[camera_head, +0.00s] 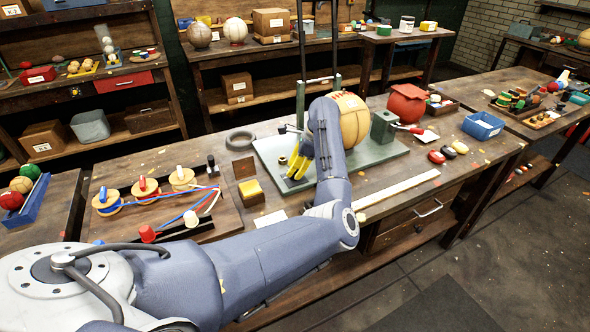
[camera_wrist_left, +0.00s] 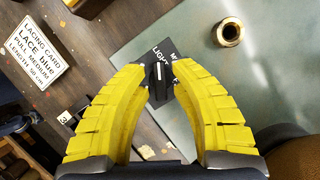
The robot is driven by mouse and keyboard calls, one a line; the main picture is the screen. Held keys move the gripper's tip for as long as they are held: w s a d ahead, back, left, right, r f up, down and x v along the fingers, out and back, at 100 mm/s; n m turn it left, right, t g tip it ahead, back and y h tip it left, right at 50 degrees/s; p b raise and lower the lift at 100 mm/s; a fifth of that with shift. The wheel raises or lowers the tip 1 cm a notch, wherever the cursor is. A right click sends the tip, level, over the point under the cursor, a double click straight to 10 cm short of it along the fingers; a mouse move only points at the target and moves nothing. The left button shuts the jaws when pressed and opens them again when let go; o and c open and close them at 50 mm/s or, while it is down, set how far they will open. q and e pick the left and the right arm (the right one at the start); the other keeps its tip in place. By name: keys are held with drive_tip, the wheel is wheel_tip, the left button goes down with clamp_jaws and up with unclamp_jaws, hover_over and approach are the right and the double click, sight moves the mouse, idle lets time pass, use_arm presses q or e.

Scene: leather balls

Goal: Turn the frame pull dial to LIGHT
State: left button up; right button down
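The frame pull dial (camera_wrist_left: 159,82) is a small dark knob with a white line, on a dark plate lettered LIGHT and a partly covered word starting with M. Its white line points roughly up the left wrist view, close to the lettering. My left gripper (camera_head: 298,166) has yellow fingers and is low at the left edge of the green frame base (camera_head: 268,150). In the left wrist view its fingertips (camera_wrist_left: 161,70) stand apart on either side of the dial; firm contact is not clear. The dial cannot be made out in the head view. My right gripper is not in view.
A lacing card (camera_wrist_left: 35,46) reads LACE blue, PULL MEDIUM. A brass ring (camera_wrist_left: 229,32) sits on the base. A tan ball (camera_head: 352,122) is in the frame behind my left arm. A yellow block (camera_head: 251,190) and lace spools (camera_head: 145,189) lie to the left.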

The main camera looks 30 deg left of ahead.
use_arm(q)
drive_tip(key=shift+o, duration=0.8)
drive_tip(key=v, duration=1.2)
